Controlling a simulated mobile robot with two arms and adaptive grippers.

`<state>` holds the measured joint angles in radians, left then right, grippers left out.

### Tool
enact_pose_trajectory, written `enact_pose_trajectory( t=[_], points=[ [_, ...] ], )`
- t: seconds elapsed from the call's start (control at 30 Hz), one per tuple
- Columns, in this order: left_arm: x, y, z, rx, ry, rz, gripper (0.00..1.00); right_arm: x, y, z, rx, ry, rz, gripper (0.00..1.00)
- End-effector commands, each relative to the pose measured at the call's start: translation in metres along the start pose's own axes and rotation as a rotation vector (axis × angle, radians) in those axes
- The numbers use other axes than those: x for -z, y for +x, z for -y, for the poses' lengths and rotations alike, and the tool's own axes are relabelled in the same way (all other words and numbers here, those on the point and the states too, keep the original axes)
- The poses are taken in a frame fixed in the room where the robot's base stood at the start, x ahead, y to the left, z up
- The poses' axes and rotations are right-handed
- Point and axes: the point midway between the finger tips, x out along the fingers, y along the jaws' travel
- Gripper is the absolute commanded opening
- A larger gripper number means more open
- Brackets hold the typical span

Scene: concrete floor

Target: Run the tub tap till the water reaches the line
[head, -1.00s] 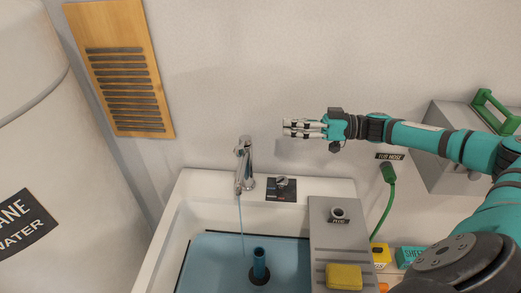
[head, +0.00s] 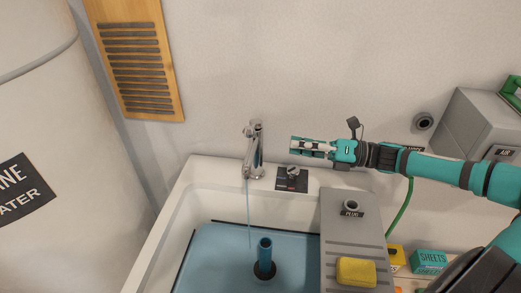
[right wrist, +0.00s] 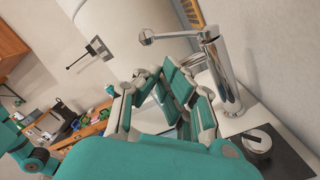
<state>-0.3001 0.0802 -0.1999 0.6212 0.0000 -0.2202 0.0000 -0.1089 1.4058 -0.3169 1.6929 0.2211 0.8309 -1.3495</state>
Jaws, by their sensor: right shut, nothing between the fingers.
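The chrome tap (head: 256,150) stands at the back of the white tub (head: 170,235). A thin stream of water (head: 249,212) runs from its spout into blue water (head: 212,262). A dark line (head: 184,258) shows along the tub's left wall, close to the water's edge; I cannot tell their exact gap. A blue standpipe (head: 265,252) rises from the water. My right gripper (head: 296,146) is shut and empty, to the right of the tap and apart from it. In the right wrist view its fingers (right wrist: 172,95) are near the tap (right wrist: 218,70). My left gripper is not in view.
A round control (head: 293,171) sits on a dark plate below my right gripper. A grey drainboard (head: 350,240) holds a plug (head: 352,205) and a yellow sponge (head: 356,271). A white tank (head: 50,110) stands left; a green hose (head: 402,210) hangs right.

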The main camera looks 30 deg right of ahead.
Motion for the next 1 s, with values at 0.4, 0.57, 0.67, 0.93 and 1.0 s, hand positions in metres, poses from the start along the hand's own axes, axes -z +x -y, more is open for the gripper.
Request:
enact_pose_trajectory(
  t=[0.4,0.57,0.67,0.93,1.0],
  points=[
    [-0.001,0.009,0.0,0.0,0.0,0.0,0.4,0.011,0.004,0.003,0.003,-0.387,0.012,0.0],
    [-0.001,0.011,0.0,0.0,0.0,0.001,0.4,0.009,0.018,0.003,0.0,-0.388,0.015,0.0],
    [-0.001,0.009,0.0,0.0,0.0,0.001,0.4,0.008,0.031,0.002,-0.001,-0.387,0.016,0.0],
    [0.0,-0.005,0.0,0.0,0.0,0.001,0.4,0.006,0.071,0.001,0.001,-0.386,0.015,0.0],
    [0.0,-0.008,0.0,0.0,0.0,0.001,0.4,0.007,0.081,0.001,0.0,-0.385,0.014,0.0]
  ],
)
